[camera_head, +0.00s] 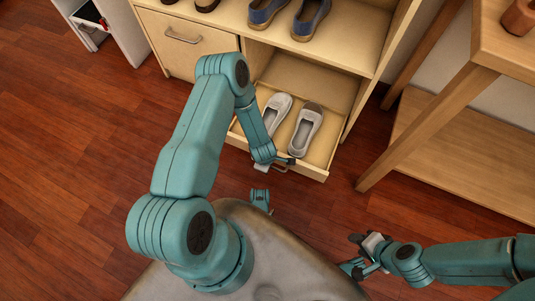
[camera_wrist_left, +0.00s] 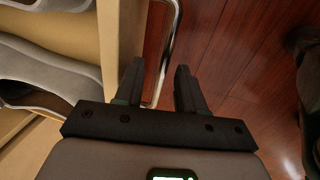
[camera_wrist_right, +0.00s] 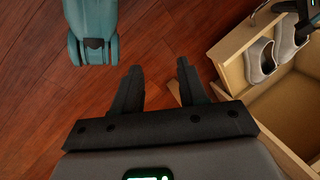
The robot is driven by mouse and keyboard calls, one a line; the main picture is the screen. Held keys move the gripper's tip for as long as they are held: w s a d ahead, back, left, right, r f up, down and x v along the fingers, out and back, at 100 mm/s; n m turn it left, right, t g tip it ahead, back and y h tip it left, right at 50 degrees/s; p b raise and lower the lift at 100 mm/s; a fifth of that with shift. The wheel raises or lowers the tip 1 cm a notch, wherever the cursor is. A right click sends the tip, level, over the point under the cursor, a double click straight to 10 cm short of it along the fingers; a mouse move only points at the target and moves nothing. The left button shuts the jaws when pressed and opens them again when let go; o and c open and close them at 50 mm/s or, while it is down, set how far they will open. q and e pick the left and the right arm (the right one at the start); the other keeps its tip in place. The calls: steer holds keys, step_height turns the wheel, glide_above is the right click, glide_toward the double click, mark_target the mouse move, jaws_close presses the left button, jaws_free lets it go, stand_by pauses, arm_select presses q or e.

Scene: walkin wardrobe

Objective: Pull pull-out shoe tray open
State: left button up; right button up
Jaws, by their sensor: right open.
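The pull-out shoe tray (camera_head: 312,172) sticks out of the low part of the wooden cabinet, with a pair of light grey shoes (camera_head: 305,128) in it. My left gripper (camera_head: 284,161) is at the tray's front, by its handle. In the left wrist view, the metal bar handle (camera_wrist_left: 168,48) passes between the two spread fingers of my left gripper (camera_wrist_left: 160,80), nearer the left finger. Whether a finger touches the bar is unclear. My right gripper (camera_head: 358,254) is open and empty, well apart from the tray; its spread fingers show in the right wrist view (camera_wrist_right: 158,68).
A closed drawer (camera_head: 188,45) is left of the tray. Blue shoes (camera_head: 290,14) stand on the shelf above. A wooden table (camera_head: 440,110) with a low shelf stands at the right, its leg near the tray. The wooden floor (camera_head: 80,150) at the left is clear.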

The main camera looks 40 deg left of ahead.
arm_select(q)
steer(key=shift+d, duration=0.1)
arm_select(e)
steer(key=shift+w, duration=0.1)
arm_select(q)
steer(key=shift+s+r, duration=0.1)
steer(key=shift+r, duration=0.25)
step_height(320, 180, up, 15)
steer(key=s+p, duration=0.3)
steer(key=p, duration=0.4)
steer(key=shift+d+r, duration=0.15)
steer(key=shift+d, duration=0.2)
arm_select(e)
step_height(320, 180, up, 6)
steer(key=s+a, duration=0.1)
steer(key=shift+s+a+r+n+g, duration=0.2)
steer(key=shift+s+n+g, duration=0.1)
steer(key=shift+g, duration=0.1)
arm_select(q)
steer(key=shift+w, duration=0.1)
